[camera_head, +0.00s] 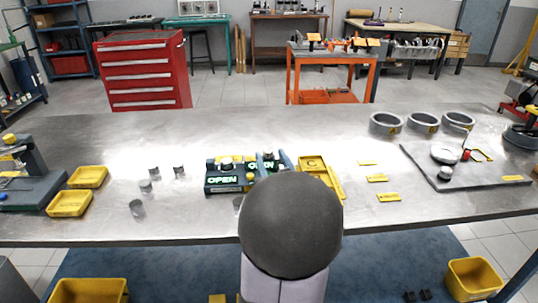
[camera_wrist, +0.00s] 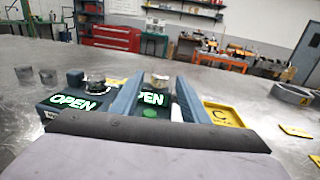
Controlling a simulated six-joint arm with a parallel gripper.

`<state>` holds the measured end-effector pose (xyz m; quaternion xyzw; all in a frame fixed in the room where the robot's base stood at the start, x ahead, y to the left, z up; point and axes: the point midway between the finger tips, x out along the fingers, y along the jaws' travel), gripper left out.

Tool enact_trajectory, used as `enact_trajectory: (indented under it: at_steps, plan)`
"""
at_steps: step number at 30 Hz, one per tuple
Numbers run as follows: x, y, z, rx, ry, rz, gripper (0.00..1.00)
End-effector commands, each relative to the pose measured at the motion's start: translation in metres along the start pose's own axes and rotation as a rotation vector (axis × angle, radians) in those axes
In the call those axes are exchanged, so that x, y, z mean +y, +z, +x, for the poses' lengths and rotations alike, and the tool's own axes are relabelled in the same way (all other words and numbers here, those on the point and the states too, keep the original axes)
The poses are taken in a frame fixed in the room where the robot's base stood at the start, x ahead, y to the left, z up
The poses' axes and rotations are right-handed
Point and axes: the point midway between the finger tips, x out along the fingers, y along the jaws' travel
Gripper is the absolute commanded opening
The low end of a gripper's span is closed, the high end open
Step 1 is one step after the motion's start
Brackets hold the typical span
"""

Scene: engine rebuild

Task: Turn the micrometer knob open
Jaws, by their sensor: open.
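A dark blue-grey measuring unit (camera_head: 215,187) stands on the steel bench, with two lit green displays that read OPEN, the right one partly covered by a finger. A round silver knob (camera_wrist: 95,80) sits behind the left display (camera_wrist: 75,102). A second silver knob (camera_wrist: 160,79) shows above the right display (camera_wrist: 152,97), between my fingers in the wrist view. A green button or light (camera_wrist: 149,113) is below that display. My gripper (camera_wrist: 157,82) is open, with its two blue-grey fingers apart on either side of the second knob. I cannot tell whether they touch it.
A yellow tray marked C (camera_head: 313,163) lies just right of the unit. Several small metal cylinders (camera_head: 137,208) stand to the left, beyond them yellow bins (camera_head: 70,203). Metal rings (camera_head: 386,122) and a dark plate (camera_head: 480,182) are at the right. Bench between is mostly clear.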

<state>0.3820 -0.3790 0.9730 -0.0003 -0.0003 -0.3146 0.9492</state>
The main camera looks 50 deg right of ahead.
Motion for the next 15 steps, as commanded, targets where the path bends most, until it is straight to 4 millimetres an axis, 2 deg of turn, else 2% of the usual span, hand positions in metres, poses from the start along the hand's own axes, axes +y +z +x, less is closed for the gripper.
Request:
enact_trajectory:
  at_steps: [2, 6, 15]
  plan:
    - [-0.001, -0.001, -0.013, -0.001, -0.002, -0.001, 0.41]
    - [0.000, -0.001, -0.023, -0.004, 0.000, -0.001, 0.41]
    - [0.000, 0.000, -0.035, -0.001, 0.000, 0.001, 0.41]
